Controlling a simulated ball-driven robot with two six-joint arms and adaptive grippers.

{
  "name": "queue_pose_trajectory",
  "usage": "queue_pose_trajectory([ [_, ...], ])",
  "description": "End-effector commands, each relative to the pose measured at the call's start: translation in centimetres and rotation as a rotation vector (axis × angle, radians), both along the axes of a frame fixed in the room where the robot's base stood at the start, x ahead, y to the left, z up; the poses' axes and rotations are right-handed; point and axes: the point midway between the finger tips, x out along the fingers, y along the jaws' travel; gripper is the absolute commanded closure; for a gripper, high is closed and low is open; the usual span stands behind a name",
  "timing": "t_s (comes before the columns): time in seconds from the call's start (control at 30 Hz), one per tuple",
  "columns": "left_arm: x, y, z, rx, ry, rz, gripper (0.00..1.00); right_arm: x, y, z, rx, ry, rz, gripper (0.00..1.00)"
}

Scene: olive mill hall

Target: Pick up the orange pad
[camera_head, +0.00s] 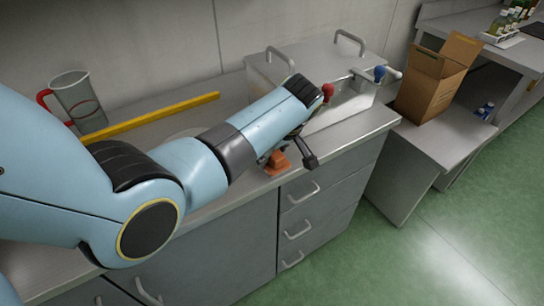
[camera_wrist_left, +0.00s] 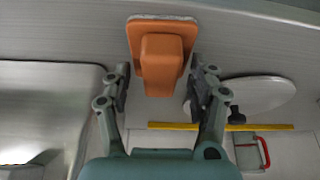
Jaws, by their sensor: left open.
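The orange pad (camera_head: 276,163) lies on the grey counter near its front edge, partly covered by my left gripper (camera_head: 289,159) in the head view. In the left wrist view the pad (camera_wrist_left: 159,50) shows a raised orange grip block on a flat base with a pale underside edge. My left gripper (camera_wrist_left: 158,95) is open, its two fingers to either side of the pad's block, with a gap on each side. I cannot tell how far above the counter the fingertips are. My right gripper is in neither view.
A yellow bar (camera_head: 150,117) and a grey jug with a red handle (camera_head: 78,103) are on the counter. A metal unit with handles, a red knob (camera_head: 328,91) and a blue knob (camera_head: 380,73) stands behind my gripper. An open cardboard box (camera_head: 433,83) is at right.

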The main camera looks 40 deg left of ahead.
Motion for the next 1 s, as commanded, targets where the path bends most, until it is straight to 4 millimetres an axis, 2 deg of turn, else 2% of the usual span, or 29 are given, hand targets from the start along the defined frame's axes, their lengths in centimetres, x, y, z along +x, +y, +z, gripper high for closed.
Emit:
queue_pose_trajectory([
  [0.17,0.0,0.0,0.0,-0.001,0.0,0.0,0.4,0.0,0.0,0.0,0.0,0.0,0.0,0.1],
  [0.53,0.0,-0.1,0.0,-0.001,0.0,0.0,0.87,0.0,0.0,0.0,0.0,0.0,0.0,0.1],
  [0.77,0.0,-0.1,0.0,-0.001,0.0,0.0,0.89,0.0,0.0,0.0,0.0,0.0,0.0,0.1],
  [0.83,0.0,0.0,0.1,-0.002,0.001,-0.001,1.0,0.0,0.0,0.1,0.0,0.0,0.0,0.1],
  [1.0,0.2,0.3,1.0,-0.001,0.001,-0.003,1.0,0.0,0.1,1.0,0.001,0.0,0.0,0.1],
])
